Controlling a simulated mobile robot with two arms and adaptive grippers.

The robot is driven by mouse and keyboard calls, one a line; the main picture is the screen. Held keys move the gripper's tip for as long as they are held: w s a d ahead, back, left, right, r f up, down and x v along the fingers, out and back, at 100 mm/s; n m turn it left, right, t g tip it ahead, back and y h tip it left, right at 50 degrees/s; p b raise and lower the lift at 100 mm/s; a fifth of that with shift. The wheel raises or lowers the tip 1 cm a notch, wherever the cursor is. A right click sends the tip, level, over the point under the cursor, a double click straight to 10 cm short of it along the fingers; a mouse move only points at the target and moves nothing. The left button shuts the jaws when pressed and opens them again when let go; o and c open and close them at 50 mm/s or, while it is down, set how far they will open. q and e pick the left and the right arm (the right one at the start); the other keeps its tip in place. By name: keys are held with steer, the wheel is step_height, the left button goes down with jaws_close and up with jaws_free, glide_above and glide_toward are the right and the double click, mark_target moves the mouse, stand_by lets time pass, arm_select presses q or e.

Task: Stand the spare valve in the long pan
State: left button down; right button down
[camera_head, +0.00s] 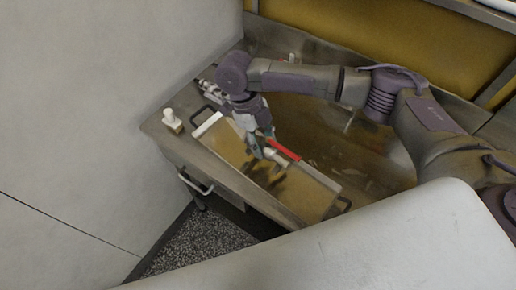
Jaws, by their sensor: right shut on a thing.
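The long pan (222,143) lies on the worktop, with a dark handle at each end. My right gripper (263,150) points down over the middle of the pan and is shut on a pale metal valve (277,158) with a red lever (284,149). The valve is over the pan floor and looks tilted; I cannot tell whether it touches the floor. The gripper fingers hide part of it. My left gripper is not in view.
A small white fitting (172,121) stands on the worktop left of the pan. A metal fitting (207,87) lies behind the pan's left end. A large brownish basin (340,140) lies behind the pan. A wall borders the left.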

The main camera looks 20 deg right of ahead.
steer(key=shift+w+a+f, duration=0.3)
steer(key=shift+a+f, duration=0.05)
steer(key=shift+a, duration=0.3)
step_height(320, 180, down, 4)
steer(key=shift+f+p, duration=0.1)
steer(key=shift+p, duration=0.7)
steer(key=c, duration=0.6)
jaws_free()
steer(key=shift+w+a+r+b, duration=0.1)
steer(key=shift+w+r+b, duration=0.1)
steer(key=shift+r+b, duration=0.3)
steer(key=b+v, duration=0.3)
steer(key=v, duration=0.8)
steer(key=shift+s, duration=0.15)
